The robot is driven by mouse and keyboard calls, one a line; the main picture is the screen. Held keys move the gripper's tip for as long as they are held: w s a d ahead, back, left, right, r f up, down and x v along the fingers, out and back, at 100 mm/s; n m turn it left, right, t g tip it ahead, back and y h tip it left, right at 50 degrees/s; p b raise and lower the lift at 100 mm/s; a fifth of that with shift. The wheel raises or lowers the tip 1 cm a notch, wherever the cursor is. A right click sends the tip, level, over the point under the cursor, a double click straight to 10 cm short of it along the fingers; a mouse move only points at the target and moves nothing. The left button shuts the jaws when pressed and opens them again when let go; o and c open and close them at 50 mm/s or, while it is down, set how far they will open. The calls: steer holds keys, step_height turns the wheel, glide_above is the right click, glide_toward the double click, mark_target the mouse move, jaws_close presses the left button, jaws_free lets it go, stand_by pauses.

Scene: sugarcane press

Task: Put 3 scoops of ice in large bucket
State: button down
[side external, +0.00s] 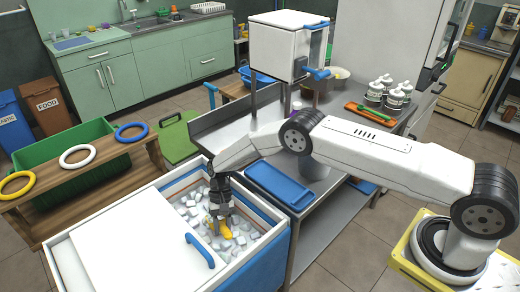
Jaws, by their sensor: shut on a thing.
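An open ice chest (268,216) with a blue outside and white rim stands at the front, filled with loose ice cubes (240,238). Its white lid (140,255) with a blue handle covers the front left part. My gripper (219,212) points down into the chest, shut on a yellow scoop (222,228) whose lower end is among the ice cubes. I cannot tell how much ice is in the scoop. No bucket can be clearly identified as the large bucket; a green bin (75,165) stands behind a wooden rack at the left.
A wooden rack (95,185) holds yellow, white and blue rings beside the chest. My arm stretches above the table's right part.

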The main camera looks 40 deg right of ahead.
steer(key=s+a+r+t, duration=0.1)
steer(key=s+r+t, duration=0.1)
steer(key=r, duration=0.6)
steer(key=s+a+r+t+h, duration=0.1)
steer(key=s+r+t, duration=0.1)
steer(key=r, duration=0.6)
steer(key=shift+s+h, duration=0.3)
steer(key=shift+s, duration=0.15)
stand_by(0.9)
steer(key=c, duration=1)
jaws_free()
steer(key=shift+c, duration=0.2)
steer(key=shift+d, duration=0.1)
jaws_close()
